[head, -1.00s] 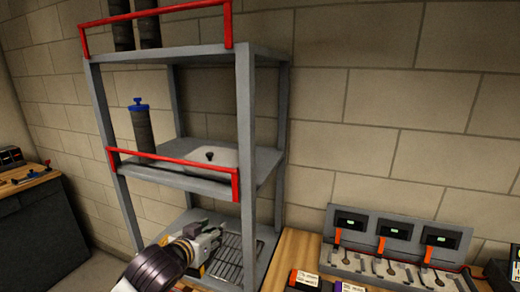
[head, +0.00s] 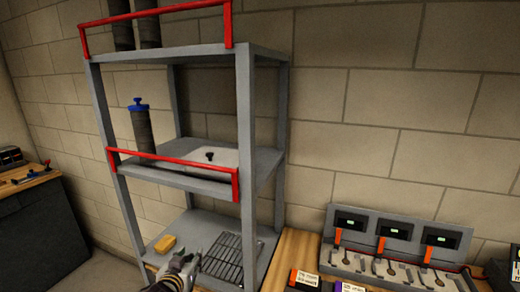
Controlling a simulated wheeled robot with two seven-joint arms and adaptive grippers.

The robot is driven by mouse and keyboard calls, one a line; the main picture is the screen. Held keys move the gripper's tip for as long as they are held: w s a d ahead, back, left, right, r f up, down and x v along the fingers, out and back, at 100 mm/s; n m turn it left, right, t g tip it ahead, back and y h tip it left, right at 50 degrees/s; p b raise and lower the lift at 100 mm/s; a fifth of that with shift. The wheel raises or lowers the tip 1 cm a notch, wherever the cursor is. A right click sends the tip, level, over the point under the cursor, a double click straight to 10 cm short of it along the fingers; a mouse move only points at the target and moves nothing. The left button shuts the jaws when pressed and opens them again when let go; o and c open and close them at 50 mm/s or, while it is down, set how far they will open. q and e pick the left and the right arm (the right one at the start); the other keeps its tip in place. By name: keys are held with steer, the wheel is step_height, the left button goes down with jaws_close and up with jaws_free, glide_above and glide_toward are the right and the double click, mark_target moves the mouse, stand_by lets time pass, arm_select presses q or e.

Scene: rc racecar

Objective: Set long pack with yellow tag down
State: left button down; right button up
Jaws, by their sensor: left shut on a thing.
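My left gripper (head: 187,259) reaches in from the bottom edge, low at the front of the bottom shelf (head: 192,230). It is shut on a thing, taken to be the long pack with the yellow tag. The pack and its tag cannot be made out, as the gripper and the frame's lower edge hide them. A wire rack (head: 226,257) lies on the shelf to the gripper's right. My right gripper is not in view.
Grey shelf posts (head: 245,170) and a red rail (head: 170,170) stand around and above the gripper. A charger station (head: 400,245) stands on the wooden bench at right. Packs with an orange tag (head: 303,279) and a purple tag (head: 348,287) show before it.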

arm_select(q)
steer(key=shift+s+f, duration=0.45)
steer(key=shift+f, duration=0.3)
steer(key=shift+s+f, duration=0.4)
steer(key=shift+f, duration=0.35)
steer(key=shift+s+f, duration=0.45)
steer(key=shift+f, duration=0.3)
